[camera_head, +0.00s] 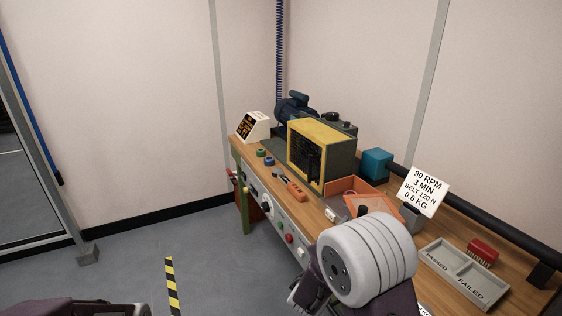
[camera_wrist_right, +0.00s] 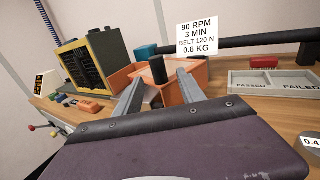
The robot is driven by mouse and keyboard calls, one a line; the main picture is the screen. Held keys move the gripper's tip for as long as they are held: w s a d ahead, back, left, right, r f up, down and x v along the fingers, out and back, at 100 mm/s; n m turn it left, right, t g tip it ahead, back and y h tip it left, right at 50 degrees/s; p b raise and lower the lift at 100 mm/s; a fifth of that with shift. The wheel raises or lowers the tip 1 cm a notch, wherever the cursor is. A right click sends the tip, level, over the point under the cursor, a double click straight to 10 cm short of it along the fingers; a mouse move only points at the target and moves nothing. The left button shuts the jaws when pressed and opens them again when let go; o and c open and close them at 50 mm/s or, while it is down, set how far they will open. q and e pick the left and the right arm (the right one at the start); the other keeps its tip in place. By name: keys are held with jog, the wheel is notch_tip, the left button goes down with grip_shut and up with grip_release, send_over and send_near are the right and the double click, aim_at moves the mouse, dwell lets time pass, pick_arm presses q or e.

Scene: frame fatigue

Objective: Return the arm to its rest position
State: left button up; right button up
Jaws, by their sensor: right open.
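My right arm comes in at the bottom of the head view, its pale round link (camera_head: 365,262) over the bench's front edge. The right gripper (camera_wrist_right: 160,82) shows in the wrist view with its two grey fingers apart. A black upright cylinder (camera_wrist_right: 158,68) shows between the fingers, beyond them; I see no finger closed on it. A dark part of mine shows at the lower left of the head view, but no left gripper fingers are visible.
The wooden bench (camera_head: 515,285) carries a yellow-framed machine (camera_head: 305,155), an orange bin (camera_head: 345,185), a spec sign (camera_head: 424,191), a passed/failed tray (camera_head: 440,262) and a red brush (camera_head: 482,252). A black bar runs along the back. The floor (camera_head: 130,265) at left is clear.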

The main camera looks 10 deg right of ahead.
jog(key=s+d+r+m+g+h+p, duration=0.2)
jog(key=s+d+r+m+p, duration=0.15)
jog(key=r, duration=0.45)
jog(key=s+d+f+m+g+y+p, duration=0.25)
jog(key=s+m+g, duration=0.25)
jog(key=s, duration=0.3)
jog(key=s+d+f+m+g+y+p, duration=0.1)
jog(key=s+d+f+m+g+p, duration=0.15)
jog(key=s+m+g, duration=0.45)
jog(key=s+a+f+m+y+p, duration=0.2)
jog(key=s+a+f+m+y, duration=0.4)
jog(key=a, duration=0.4)
jog(key=w+a+f+m+t+y, duration=0.2)
jog(key=w+a+m+y, duration=0.3)
jog(key=a, duration=0.5)
jog(key=shift+a+f+m+t+y+b, duration=0.2)
jog(key=shift+f+m+t+y+b, duration=0.1)
jog(key=shift+f+m+y+b, duration=0.1)
